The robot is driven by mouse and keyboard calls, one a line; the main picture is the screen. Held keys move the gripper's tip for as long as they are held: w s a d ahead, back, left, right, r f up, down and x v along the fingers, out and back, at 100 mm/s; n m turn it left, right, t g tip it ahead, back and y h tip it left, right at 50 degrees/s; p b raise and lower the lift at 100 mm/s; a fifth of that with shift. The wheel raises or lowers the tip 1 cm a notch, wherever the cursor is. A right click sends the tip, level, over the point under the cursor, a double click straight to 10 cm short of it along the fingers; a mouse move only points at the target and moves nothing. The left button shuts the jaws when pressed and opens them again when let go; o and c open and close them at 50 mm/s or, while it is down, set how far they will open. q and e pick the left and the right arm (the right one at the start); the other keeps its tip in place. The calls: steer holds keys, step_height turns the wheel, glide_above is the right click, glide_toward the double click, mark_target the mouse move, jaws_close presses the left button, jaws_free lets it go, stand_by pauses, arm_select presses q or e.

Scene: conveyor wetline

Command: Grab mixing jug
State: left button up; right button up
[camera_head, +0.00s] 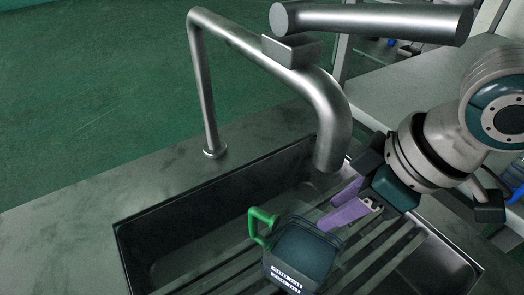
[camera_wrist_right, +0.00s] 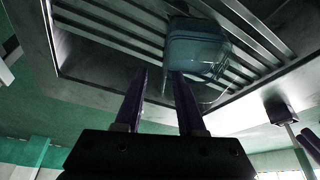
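The mixing jug (camera_head: 306,250) is a dark teal container with a green handle (camera_head: 262,224) on its left and a white printed label on its front. It stands on the slatted rack in the sink. It also shows in the right wrist view (camera_wrist_right: 197,50), just beyond the fingertips and slightly to the right. My right gripper (camera_head: 331,213) has purple fingers and reaches in from the right to beside the jug's upper right edge. In the right wrist view the fingers (camera_wrist_right: 160,73) are apart with nothing between them. Whether one touches the jug cannot be told. My left gripper is out of view.
The sink basin (camera_head: 140,262) has metal walls, with slats (camera_head: 372,250) across it. A large metal faucet (camera_head: 325,105) arches over the sink, its spout close to my right gripper. A grey table (camera_head: 400,90) stands behind on the right. The counter left of the sink is clear.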

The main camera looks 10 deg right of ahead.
mark_target(295, 235)
steer(key=x, duration=0.3)
steer(key=shift+f, duration=0.1)
steer(key=x, duration=0.1)
steer(key=b+x, duration=0.1)
steer(key=x, duration=0.3)
steer(key=shift+s+a+b, duration=0.15)
steer(key=shift+a+b, duration=0.15)
steer(key=shift+b, duration=0.05)
steer(key=shift+c, duration=0.3)
jaws_close()
stand_by(0.6)
